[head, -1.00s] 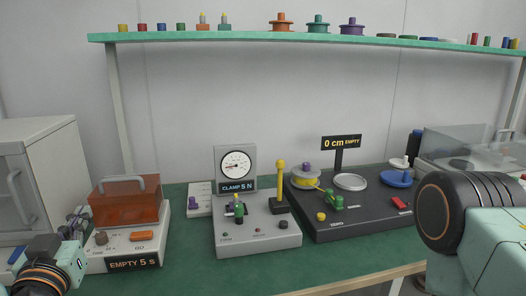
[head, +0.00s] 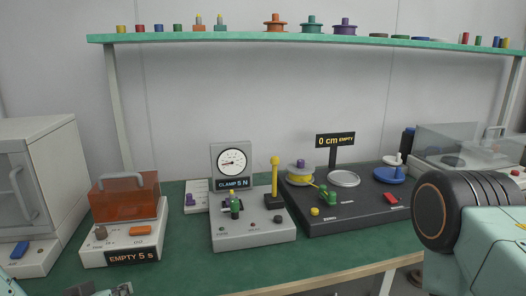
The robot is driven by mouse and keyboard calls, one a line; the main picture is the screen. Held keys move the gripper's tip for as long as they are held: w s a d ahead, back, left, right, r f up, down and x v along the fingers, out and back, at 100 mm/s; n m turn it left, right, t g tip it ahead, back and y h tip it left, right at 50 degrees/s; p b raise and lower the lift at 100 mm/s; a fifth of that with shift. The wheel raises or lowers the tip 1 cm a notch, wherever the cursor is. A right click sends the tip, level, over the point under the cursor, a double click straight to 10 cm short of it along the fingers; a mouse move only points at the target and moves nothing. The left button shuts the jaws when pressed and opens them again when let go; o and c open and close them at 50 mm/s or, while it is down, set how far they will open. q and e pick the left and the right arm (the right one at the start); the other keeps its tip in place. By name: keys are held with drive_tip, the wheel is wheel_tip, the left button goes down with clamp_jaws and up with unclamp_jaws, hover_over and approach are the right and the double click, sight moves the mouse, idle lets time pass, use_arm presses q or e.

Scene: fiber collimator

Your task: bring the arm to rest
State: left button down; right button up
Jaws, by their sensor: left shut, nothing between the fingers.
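My left gripper (head: 118,290) shows only as a small grey piece at the bottom edge of the head view, at the left, in front of the orange-lidded unit. It is shut and empty, and most of it is cut off by the frame. A bit of my left arm shows in the bottom left corner. My right arm (head: 450,212) fills the lower right with a black ringed joint and a pale green link. My right gripper is out of view.
The green bench holds the orange-lidded unit (head: 125,199), the clamp unit (head: 251,232) with a round gauge, and the dark spool station (head: 350,212). A grey cabinet (head: 35,165) stands at the left. A green shelf (head: 250,38) with spools runs above. Bare bench lies in front.

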use_arm(q)
drive_tip(key=s+d+f+m+g, duration=0.1)
drive_tip(key=s+f+g, duration=0.4)
drive_tip(key=s+f, duration=0.6)
drive_tip(key=s+d+f+m+g, duration=0.2)
drive_tip(key=s+d+f+g, duration=0.2)
drive_tip(key=s+f, duration=0.7)
drive_tip(key=s+g, duration=0.2)
drive_tip(key=s, duration=0.3)
drive_tip(key=shift+s+g, duration=0.3)
drive_tip(key=shift+s, duration=0.1)
drive_tip(key=shift+f, duration=0.1)
